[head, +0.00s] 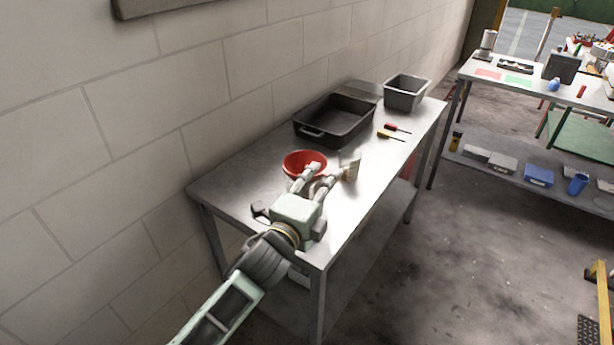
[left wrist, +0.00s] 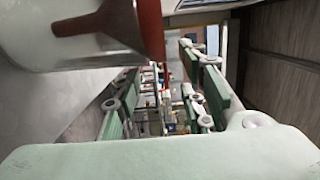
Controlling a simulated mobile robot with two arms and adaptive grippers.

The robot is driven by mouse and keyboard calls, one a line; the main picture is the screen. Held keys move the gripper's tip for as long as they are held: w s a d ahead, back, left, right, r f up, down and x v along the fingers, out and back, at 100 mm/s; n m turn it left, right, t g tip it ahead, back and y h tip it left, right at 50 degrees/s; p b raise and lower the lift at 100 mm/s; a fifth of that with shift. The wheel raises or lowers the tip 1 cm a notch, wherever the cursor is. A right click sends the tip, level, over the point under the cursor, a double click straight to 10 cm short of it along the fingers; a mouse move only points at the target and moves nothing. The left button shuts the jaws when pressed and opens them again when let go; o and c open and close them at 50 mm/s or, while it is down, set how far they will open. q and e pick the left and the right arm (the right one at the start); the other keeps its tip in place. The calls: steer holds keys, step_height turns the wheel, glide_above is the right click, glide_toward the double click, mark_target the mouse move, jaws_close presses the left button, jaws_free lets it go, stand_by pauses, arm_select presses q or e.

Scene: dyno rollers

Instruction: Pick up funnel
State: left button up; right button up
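The red funnel (head: 303,160) stands wide end up on the near half of the metal table (head: 235,187). My left gripper (head: 320,174) is over the table at the funnel's front right side. Its two fingers are apart, with one finger overlapping the funnel's edge in the head view. I cannot tell whether they touch. In the left wrist view the fingers (left wrist: 163,95) are also spread, with no object clearly held between them. A red rim (left wrist: 150,28), perhaps the funnel's, shows close at the top. My right gripper is not in view.
A pale container (head: 350,163) stands just right of the gripper. Behind are a black tray (head: 310,131), a grey bin (head: 405,101) and screwdrivers (head: 391,135). A block wall (head: 150,100) borders the table's left side.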

arm_select(q)
steer(key=shift+c, duration=0.3)
jaws_close()
steer(key=shift+f, duration=0.15)
